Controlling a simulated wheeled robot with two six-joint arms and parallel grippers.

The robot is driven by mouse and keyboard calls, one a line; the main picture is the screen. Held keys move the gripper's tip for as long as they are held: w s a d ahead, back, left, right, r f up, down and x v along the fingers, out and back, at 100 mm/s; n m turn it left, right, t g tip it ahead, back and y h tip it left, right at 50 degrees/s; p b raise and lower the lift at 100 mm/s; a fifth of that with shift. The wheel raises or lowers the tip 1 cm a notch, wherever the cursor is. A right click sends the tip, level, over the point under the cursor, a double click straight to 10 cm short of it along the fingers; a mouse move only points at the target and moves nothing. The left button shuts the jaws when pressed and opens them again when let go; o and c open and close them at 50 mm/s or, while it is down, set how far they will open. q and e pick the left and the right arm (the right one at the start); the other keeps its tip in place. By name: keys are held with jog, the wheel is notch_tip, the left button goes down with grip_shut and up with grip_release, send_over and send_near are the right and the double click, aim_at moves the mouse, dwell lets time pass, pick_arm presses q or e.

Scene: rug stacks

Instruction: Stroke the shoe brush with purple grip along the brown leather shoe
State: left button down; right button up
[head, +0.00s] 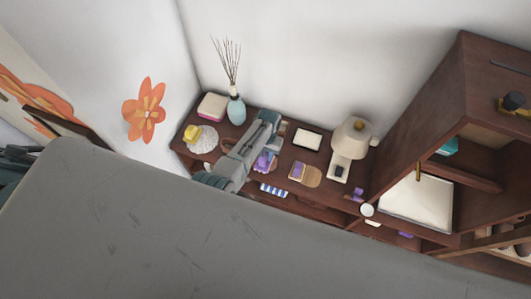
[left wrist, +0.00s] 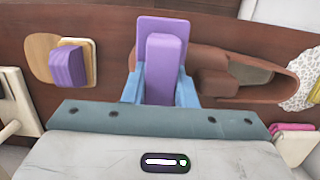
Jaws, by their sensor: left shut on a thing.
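My left gripper (left wrist: 161,92) is shut on the shoe brush with purple grip (left wrist: 163,60), whose purple block stands between the two blue fingers. In the head view my left gripper (head: 264,150) is over the shelf, with purple (head: 262,163) showing at its tip. The brown leather shoe (left wrist: 245,78) lies to the right of the brush in the left wrist view, its opening visible. The brush is close by the shoe's left end; the frames do not show whether they touch. In the head view my arm hides most of the shoe. My right gripper is not in view.
A purple block on a round wooden board (left wrist: 43,60) stands left of the brush. The dark wood shelf also holds a lamp (head: 350,140), a blue vase with reeds (head: 236,111), a white patterned doily (head: 206,146) and a striped item (head: 273,190). A tall cabinet (head: 478,88) rises at right.

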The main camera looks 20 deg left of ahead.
pick_arm(q)
jog(key=shift+s, duration=0.65)
dwell(0.5)
jog(key=shift+r, duration=3.5)
jog(key=shift+w, duration=0.1)
jog(key=shift+f, duration=0.1)
